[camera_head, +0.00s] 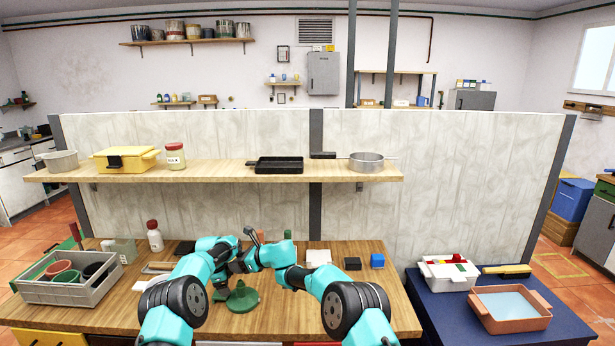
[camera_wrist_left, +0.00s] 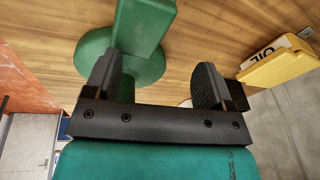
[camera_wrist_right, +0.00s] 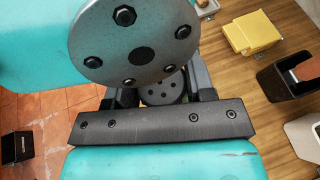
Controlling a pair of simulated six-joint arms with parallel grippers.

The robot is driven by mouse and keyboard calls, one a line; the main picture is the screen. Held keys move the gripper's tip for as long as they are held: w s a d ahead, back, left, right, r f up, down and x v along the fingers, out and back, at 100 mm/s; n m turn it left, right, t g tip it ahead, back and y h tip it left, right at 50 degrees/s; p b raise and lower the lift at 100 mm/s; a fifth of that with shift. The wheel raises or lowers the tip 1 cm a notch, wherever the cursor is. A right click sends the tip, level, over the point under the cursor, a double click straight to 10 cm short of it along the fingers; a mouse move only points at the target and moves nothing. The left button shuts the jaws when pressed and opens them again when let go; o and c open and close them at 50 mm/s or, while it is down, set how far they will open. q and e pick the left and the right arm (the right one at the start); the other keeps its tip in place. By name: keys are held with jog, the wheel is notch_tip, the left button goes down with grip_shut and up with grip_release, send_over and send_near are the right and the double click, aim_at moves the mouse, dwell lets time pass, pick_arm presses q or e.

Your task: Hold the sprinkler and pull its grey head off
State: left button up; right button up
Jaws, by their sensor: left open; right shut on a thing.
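The green sprinkler stands on the wooden worktop, its round base (camera_head: 243,299) showing below my arms. In the left wrist view its green body (camera_wrist_left: 140,25) rises from the base beside my left gripper (camera_wrist_left: 157,70). That gripper is open, with one finger overlapping the green base in the picture and the other over bare wood. My right gripper (camera_wrist_right: 160,85) is shut on the grey head (camera_wrist_right: 160,92), a disc with small holes that shows between its fingers. My arms hide the head in the head view, so I cannot tell there whether it touches the body.
A grey crate (camera_head: 40,292) with pots stands at the left of the worktop (camera_head: 290,318). A white-bodied bottle (camera_head: 154,240) stands behind. A white slab (camera_head: 318,257), a black block (camera_head: 352,263) and a blue block (camera_head: 377,261) lie to the right. A shelf (camera_head: 220,172) runs above.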

pick_arm(q)
jog(key=w+d+n+t+h, duration=0.1)
jog(key=n, duration=0.1)
jog(key=w+r+n+t, duration=0.1)
jog(key=w+n+t, duration=0.1)
jog(key=n, duration=0.1)
jog(key=w+d+r+n+t+h, duration=0.1)
jog(key=w+n, duration=0.1)
jog(key=shift+w+d+r+h, duration=0.2)
jog(key=shift+d+h, duration=0.1)
jog(key=w+a+r+n+t+y, duration=0.3)
jog(key=w+r+n+t, duration=0.45)
jog(key=n, duration=1.05)
jog(key=s+a+n+g+y, duration=0.25)
jog(key=a+n+y, duration=0.55)
jog(key=n, duration=1.4)
jog(key=s+d+f+n+g+h, duration=0.1)
jog(key=s+d+n+g+h, duration=0.2)
jog(key=n, duration=0.8)
jog(key=s+d+f+n+g+h, duration=0.1)
jog(key=s+d+n+g+h, duration=0.2)
jog(key=s+n+g, duration=0.5)
jog(key=s+d+n, duration=0.1)
jog(key=n, duration=0.2)
jog(key=shift+s+d+h, duration=0.15)
jog(key=shift+s+h, duration=0.15)
